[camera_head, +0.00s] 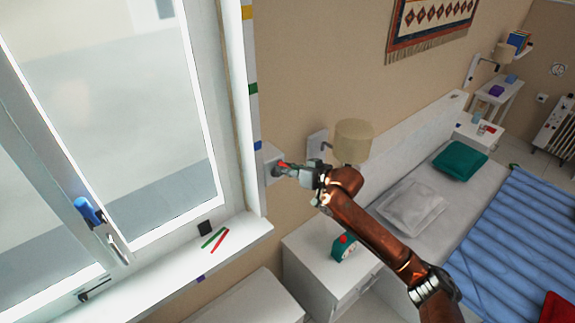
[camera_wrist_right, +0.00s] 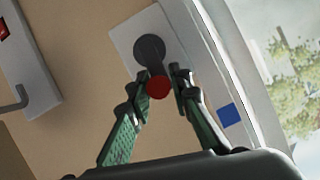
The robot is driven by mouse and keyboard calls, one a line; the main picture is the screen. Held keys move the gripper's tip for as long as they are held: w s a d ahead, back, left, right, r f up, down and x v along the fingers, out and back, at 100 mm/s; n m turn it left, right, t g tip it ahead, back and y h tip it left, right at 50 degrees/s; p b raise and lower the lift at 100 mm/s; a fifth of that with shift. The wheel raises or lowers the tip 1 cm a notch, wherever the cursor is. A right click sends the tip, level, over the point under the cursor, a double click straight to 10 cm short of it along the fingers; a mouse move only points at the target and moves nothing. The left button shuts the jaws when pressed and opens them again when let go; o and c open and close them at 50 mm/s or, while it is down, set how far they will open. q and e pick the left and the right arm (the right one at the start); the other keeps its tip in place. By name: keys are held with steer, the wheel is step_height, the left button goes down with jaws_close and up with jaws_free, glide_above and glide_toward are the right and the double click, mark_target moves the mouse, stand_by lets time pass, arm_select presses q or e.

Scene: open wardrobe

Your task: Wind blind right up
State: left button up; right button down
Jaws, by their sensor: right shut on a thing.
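The blind's crank has a dark hub and arm (camera_wrist_right: 150,48) on a white wall plate (camera_wrist_right: 124,38), beside the window frame. Its red-tipped handle (camera_wrist_right: 158,88) points toward the wrist camera. My right gripper (camera_wrist_right: 163,80) has its green-sided fingers on either side of the handle and is shut on it. In the head view, this gripper (camera_head: 289,168) reaches in from the lower right to the plate (camera_head: 270,158). The fingers partly cover the crank there. The window (camera_head: 140,90) fills the left side; I cannot make out the blind itself. My left gripper is not in view.
A lamp (camera_head: 353,140) and another wall plate (camera_head: 317,143) are just right of the gripper. Below are a white nightstand (camera_head: 308,262) with a green clock (camera_head: 344,246) and the windowsill (camera_head: 165,262). A bed (camera_head: 520,235) stands at right.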

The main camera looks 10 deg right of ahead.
steer(key=shift+s+a+f, duration=0.1)
steer(key=shift+s+a, duration=0.05)
steer(key=shift+a, duration=0.1)
stand_by(0.3)
steer(key=c, duration=1.8)
jaws_free()
steer(key=shift+o, duration=0.2)
steer(key=shift+d, duration=0.1)
steer(key=v, duration=1.2)
